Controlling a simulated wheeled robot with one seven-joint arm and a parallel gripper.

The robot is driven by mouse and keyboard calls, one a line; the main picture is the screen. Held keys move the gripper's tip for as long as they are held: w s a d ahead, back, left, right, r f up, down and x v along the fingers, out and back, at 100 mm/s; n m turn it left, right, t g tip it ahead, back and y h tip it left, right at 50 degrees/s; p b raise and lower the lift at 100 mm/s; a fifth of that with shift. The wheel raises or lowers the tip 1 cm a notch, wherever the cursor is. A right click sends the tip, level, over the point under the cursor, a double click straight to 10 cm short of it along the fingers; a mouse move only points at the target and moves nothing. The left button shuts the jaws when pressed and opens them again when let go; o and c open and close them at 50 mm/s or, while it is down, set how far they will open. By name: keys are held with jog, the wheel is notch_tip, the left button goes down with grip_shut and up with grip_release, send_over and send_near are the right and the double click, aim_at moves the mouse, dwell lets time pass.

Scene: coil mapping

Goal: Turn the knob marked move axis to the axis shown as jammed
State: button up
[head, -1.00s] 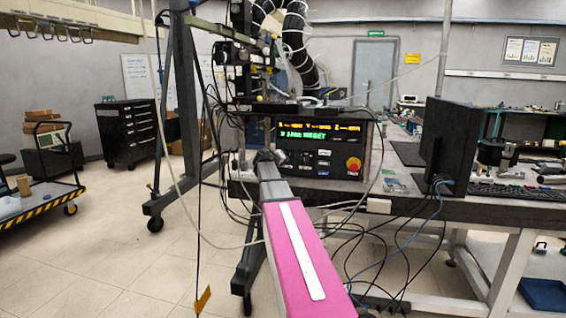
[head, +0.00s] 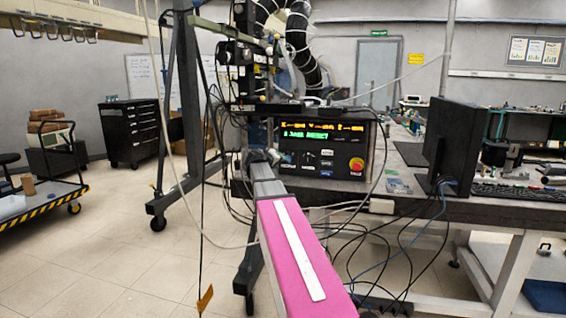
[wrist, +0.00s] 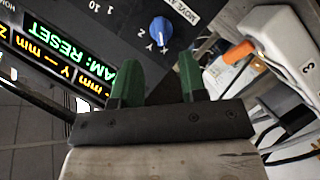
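The blue knob (wrist: 161,30) sits on the dark control panel in the wrist view, beside a white label reading "MOVE A…", cut by the frame edge. In the head view the display (head: 322,131) is too blurred to read the axis surely. My gripper (wrist: 158,66) has two green fingers apart and empty, short of the knob.
The control panel (head: 345,142) stands on the bench with a red-and-yellow stop button (head: 356,165) at its right. Loose cables hang around it. An orange-tipped part (wrist: 240,52) and a white power strip (wrist: 287,50) lie right of my fingers.

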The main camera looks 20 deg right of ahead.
jog(key=shift+v, duration=1.7)
jog(key=s+a+f+g+y, duration=0.25)
jog(key=s+a+f, duration=0.3)
jog(key=f, duration=0.45)
jog(key=s+a+f+g+y, duration=0.1)
jog(key=s+a+f+y, duration=0.25)
jog(key=s+f, duration=0.5)
jog(key=s+a+f+g+y, duration=0.2)
jog(key=s+a+f, duration=0.3)
jog(key=f, duration=0.6)
jog(key=s+a+f+n+g+y, duration=0.1)
jog(key=s+a+f+g+y, duration=0.2)
jog(key=s+a+f, duration=0.5)
jog(key=shift+s+y, duration=0.6)
jog(key=shift+s, duration=0.65)
jog(key=shift+a, duration=0.1)
